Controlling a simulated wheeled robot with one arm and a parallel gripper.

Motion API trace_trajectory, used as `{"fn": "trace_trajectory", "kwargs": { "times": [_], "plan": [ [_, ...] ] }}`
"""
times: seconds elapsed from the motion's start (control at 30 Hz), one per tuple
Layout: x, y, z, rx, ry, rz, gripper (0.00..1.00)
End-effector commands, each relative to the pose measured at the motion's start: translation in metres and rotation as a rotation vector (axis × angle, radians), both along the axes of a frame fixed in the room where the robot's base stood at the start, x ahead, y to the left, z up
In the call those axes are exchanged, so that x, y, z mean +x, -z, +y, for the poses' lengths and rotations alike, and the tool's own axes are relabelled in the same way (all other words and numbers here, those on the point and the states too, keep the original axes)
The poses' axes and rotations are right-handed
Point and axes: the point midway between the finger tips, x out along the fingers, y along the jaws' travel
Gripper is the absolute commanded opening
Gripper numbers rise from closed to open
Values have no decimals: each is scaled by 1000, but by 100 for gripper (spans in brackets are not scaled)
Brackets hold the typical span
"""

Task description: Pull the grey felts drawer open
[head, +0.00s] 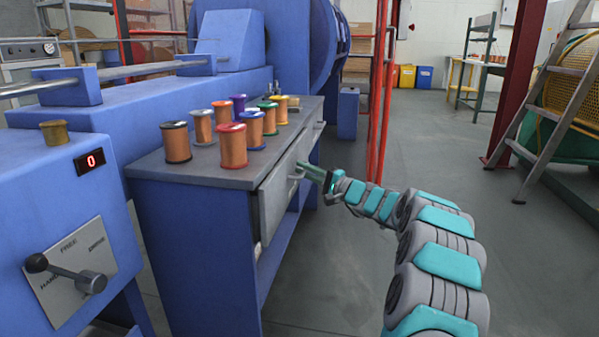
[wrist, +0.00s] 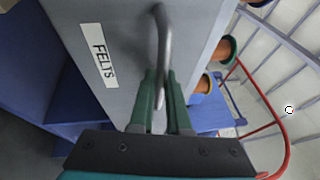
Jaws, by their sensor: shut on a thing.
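The grey felts drawer (head: 275,203) is in the front of the blue bench in the head view. Its front seems to stand slightly out from the bench; how far is hard to tell. In the wrist view the grey drawer front (wrist: 125,70) carries a white FELTS label (wrist: 99,55) and a curved metal handle (wrist: 162,45). My gripper (head: 304,168) reaches the handle from the right. In the wrist view its green fingers (wrist: 161,82) are shut on the handle, one on each side. The inside of the drawer is hidden.
Several spools of coloured-flanged copper wire (head: 232,146) stand on the bench top (head: 200,176). A blue machine with a lever (head: 65,273) is at the left. A red post frame (head: 380,100) rises behind my gripper. A ladder (head: 555,105) stands at right. The floor (head: 440,150) between is clear.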

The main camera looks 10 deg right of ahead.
Motion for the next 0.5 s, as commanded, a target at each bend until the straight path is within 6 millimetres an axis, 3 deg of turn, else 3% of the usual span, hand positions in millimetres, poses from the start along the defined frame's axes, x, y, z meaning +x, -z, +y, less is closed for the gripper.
{"fn": "trace_trajectory", "kwargs": {
  "times": [0.27,0.5],
  "plan": [
    [-17,3,-39,-2,2,1,0],
    [-38,2,-85,0,1,4,0]
  ]
}}
